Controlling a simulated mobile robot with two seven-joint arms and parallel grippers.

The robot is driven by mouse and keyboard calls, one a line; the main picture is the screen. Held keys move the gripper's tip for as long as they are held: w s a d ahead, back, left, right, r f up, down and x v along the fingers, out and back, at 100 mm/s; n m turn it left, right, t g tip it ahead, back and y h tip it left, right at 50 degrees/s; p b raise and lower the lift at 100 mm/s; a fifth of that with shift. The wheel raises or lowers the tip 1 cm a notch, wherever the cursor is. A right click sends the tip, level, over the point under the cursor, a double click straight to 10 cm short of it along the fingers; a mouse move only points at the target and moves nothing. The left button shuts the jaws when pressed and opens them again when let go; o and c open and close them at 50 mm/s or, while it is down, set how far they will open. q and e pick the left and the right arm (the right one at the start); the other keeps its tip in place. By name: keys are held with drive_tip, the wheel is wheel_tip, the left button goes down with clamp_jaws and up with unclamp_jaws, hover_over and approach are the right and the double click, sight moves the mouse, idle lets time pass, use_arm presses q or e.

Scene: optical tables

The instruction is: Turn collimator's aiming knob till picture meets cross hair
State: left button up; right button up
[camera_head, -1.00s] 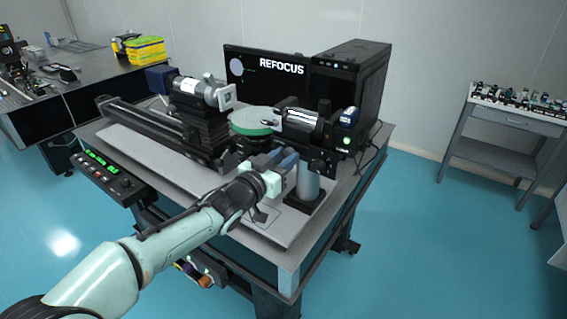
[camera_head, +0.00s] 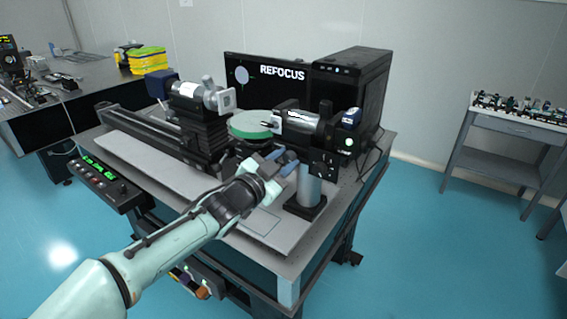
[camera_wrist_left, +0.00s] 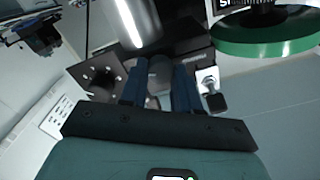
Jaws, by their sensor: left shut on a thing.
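The collimator (camera_head: 298,128), a black and silver tube, stands on a post at the right of the optical table. Its aiming knob (camera_wrist_left: 160,74) shows in the left wrist view as a grey cylinder between two blue fingers. My left gripper (camera_head: 286,161) reaches in from the front left, below the tube, and is shut on this knob; its fingers hide the knob in the head view. The screen (camera_head: 262,90) behind reads REFOCUS and shows a pale round picture (camera_head: 242,74) at its left. Thin green cross-hair marks lie near it, too small to tell how well they meet. My right gripper is not in view.
A green-rimmed round stage (camera_head: 250,125) sits left of the collimator. A second tube (camera_head: 195,95) on a rail stands farther left. A control box (camera_head: 108,180) with green digits is at the table's left edge. The front of the grey plate is clear.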

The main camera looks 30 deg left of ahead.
use_arm(q)
drive_tip(key=o, duration=1.1)
drive_tip(key=shift+c, duration=0.2)
drive_tip(key=s+a+p, duration=0.1)
drive_tip(key=s, duration=1.2)
drive_tip(key=shift+s, duration=0.2)
